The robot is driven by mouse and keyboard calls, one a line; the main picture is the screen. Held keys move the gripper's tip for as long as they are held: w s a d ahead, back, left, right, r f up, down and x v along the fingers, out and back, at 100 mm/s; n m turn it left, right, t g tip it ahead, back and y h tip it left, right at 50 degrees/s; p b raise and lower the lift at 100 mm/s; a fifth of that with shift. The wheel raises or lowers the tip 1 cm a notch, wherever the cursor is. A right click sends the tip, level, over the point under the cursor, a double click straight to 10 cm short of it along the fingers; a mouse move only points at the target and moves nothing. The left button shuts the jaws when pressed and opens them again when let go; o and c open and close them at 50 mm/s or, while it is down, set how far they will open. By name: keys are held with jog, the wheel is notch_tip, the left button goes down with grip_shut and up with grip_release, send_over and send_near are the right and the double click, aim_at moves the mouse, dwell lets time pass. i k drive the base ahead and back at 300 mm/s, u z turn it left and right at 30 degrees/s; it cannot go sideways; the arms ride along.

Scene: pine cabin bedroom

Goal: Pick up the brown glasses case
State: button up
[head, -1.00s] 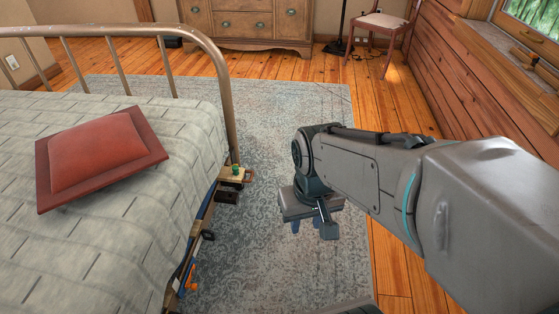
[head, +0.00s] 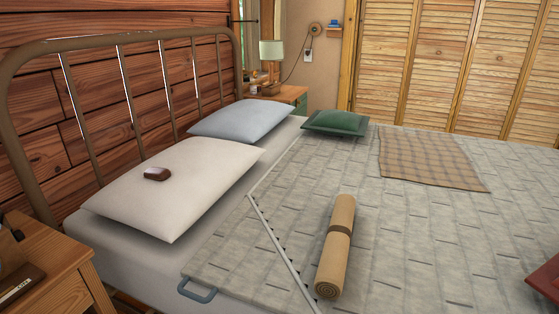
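A small, rounded dark brown object (head: 157,174) with a pale shine on top lies on the white pillow (head: 185,205) at the left of the bed. It may be the brown glasses case, but it is too small to be sure. A flat, dark brown oblong item (head: 20,289) lies on the wooden nightstand (head: 62,262) at the lower left, cut off by the picture edge. I cannot tell what it is. My gripper is not in view.
A metal headboard (head: 108,48) stands against the log wall. On the bed are a rolled tan mat (head: 337,245), a blue-grey pillow (head: 240,120), a green cushion (head: 336,122), a plaid cloth (head: 430,157) and part of a red cushion (head: 545,280). A lamp (head: 271,52) stands behind.

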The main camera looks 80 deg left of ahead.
aim_at(155, 174)
jog(key=u, duration=3.4)
jog(key=k, duration=0.45)
jog(key=u, duration=1.1)
jog(key=i, duration=0.95)
jog(key=z, duration=0.65)
jog(key=i, duration=0.85)
jog(key=z, duration=0.95)
